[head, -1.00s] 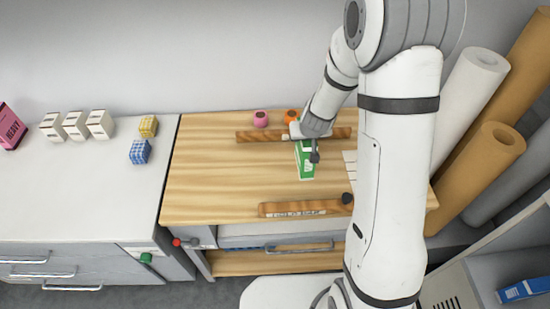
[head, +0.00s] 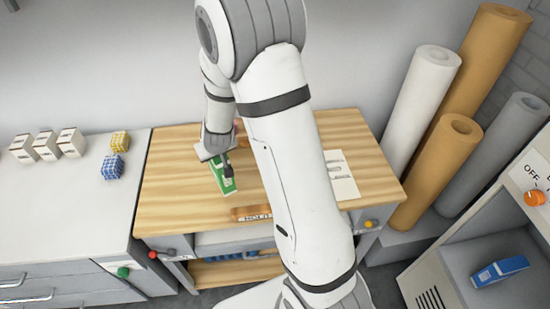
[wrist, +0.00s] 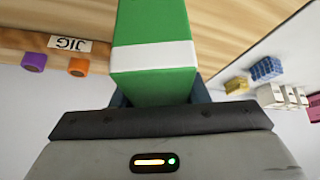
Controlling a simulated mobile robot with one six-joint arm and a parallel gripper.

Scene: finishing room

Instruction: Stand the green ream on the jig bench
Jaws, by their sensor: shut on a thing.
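The green ream (head: 228,186) with a white band hangs in my gripper (head: 219,158) over the wooden-topped bench (head: 175,190). In the head view it looks tilted, and I cannot tell whether its lower end touches the top. In the wrist view the ream (wrist: 155,45) runs up from between the fingers, which are shut on its near end. A small JIG label (wrist: 69,44) shows on the wood to its left. My arm hides much of the bench's middle and back in the head view.
A wooden bar (head: 252,213) lies near the bench's front edge. A marked white sheet (head: 341,180) lies to the right. The bench's left part is clear. A white counter (head: 60,205) on the left holds white, yellow and blue boxes. Tall rolls (head: 430,170) stand at the right.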

